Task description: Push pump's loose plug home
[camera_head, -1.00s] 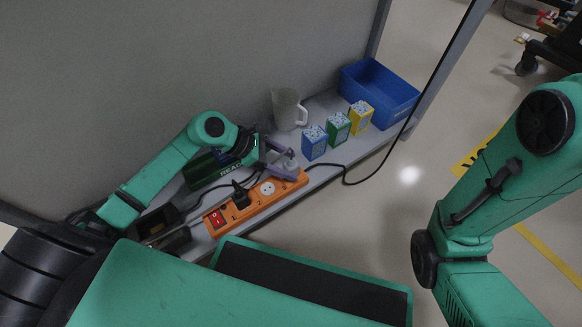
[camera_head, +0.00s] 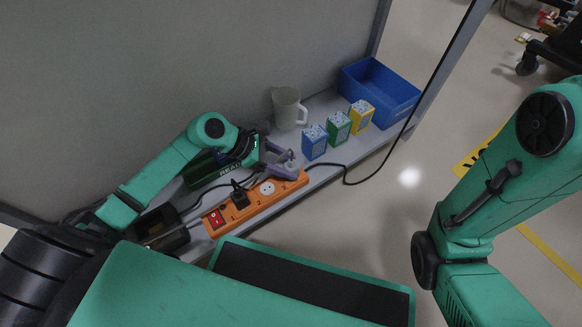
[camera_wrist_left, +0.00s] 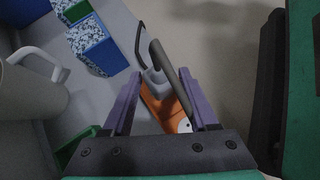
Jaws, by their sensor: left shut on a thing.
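An orange power strip (camera_head: 255,205) lies on the grey shelf. A grey plug (camera_head: 291,165) is at its far right end. My left gripper (camera_head: 284,163) is at that plug, its purple fingers shut on it. In the left wrist view the grey plug (camera_wrist_left: 158,84) shows between the fingers, over the orange strip (camera_wrist_left: 166,112), with a dark cable loop at it. The contact between plug and socket is hidden, so I cannot tell how deep it sits. A black plug (camera_head: 240,194) stands in the strip's middle. My right arm shows at the right, its gripper out of frame.
A red switch (camera_head: 216,218) and a bare socket (camera_head: 267,188) are on the strip. Behind are a jug (camera_head: 287,108), blue (camera_head: 314,143), green (camera_head: 338,128) and yellow (camera_head: 360,115) boxes and a blue bin (camera_head: 378,92). A black cable runs off the shelf to the right.

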